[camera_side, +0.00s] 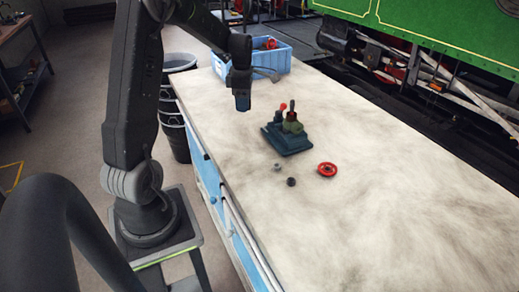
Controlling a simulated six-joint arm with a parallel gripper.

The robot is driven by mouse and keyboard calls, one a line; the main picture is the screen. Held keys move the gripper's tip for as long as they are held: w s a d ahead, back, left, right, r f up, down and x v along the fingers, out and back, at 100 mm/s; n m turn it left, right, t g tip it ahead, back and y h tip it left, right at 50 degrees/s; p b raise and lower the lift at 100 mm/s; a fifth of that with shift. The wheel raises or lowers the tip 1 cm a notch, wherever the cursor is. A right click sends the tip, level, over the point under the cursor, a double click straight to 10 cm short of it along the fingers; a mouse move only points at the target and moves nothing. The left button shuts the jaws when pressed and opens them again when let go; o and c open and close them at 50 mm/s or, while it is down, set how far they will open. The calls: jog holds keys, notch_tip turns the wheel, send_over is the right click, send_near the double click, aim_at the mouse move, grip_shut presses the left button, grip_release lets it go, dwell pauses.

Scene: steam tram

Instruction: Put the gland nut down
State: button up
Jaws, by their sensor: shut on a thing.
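My gripper (242,103) points down above the far left part of the bench, in front of the blue crate. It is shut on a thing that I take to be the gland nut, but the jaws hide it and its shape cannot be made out. A dark blue-green valve assembly (288,137) with a red-knobbed part stands on the bench, right of and nearer than my gripper. A small grey part (277,167) and a small dark round part (291,182) lie in front of it. A red handwheel (327,169) lies to their right.
The pale bench top (400,200) is largely clear at the front and right. A blue crate (273,60) with red items stands at its far end. A curved grey thing (267,73) shows beside my gripper. Dark bins (178,132) stand left of the bench. A green tram (440,30) stands behind.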

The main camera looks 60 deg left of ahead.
jog(key=s+f, duration=0.1)
jog(key=s, duration=0.4)
jog(key=s+f, duration=0.1)
jog(key=s, duration=0.1)
jog(key=shift+s+a+f, duration=0.15)
jog(key=shift+s+f, duration=0.1)
jog(key=shift+f, duration=0.1)
send_over(258, 150)
notch_tip(258, 150, down, 7)
jog(key=shift+f, duration=2.05)
jog(key=o, duration=1)
jog(key=shift+f, duration=0.15)
jog(key=shift+c, duration=0.2)
